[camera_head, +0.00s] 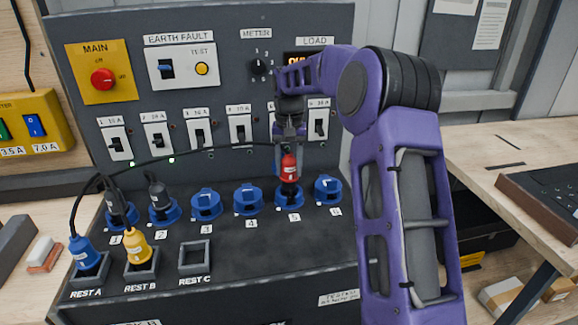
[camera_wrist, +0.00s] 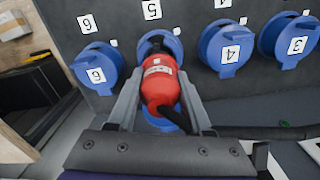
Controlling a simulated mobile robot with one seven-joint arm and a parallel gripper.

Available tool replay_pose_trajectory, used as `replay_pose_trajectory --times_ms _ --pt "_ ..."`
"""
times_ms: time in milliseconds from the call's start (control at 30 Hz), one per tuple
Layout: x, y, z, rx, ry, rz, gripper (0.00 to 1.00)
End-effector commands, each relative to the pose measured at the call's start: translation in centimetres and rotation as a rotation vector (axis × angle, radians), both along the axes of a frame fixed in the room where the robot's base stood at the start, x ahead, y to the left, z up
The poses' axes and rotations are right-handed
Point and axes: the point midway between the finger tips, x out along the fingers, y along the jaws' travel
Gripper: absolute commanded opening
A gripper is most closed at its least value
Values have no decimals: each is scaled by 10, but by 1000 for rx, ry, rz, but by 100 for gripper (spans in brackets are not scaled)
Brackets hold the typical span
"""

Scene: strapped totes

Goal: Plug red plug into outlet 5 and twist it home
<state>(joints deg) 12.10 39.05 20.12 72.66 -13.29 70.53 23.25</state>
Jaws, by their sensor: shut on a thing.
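The red plug (camera_head: 289,167) is upright over outlet 5 (camera_head: 289,199), a blue round socket in the front row of the panel. My gripper (camera_head: 290,147) comes from above and is shut on the red plug. In the wrist view the red plug (camera_wrist: 160,84) lies between both fingers of my gripper (camera_wrist: 160,92), and its dark nose meets the blue outlet 5 (camera_wrist: 172,45). How deep the nose sits, and its twist angle, I cannot tell. The plug's black cable runs left across the panel.
Outlet 4 (camera_head: 248,199) and outlet 6 (camera_head: 327,190) flank it, lids closed. Black plugs stand in outlets 1 and 2. A blue plug (camera_head: 84,252) sits in rest A and a yellow plug (camera_head: 137,246) in rest B. Rest C (camera_head: 195,258) is empty. Breaker switches line the wall behind.

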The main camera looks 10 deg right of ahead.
Motion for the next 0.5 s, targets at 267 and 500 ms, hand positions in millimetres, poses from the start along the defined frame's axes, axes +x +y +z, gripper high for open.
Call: replay_pose_trajectory --times_ms 267,500 --pt "0 0 -2 0 -1 0 0" --pt "0 0 -6 0 -1 0 0"
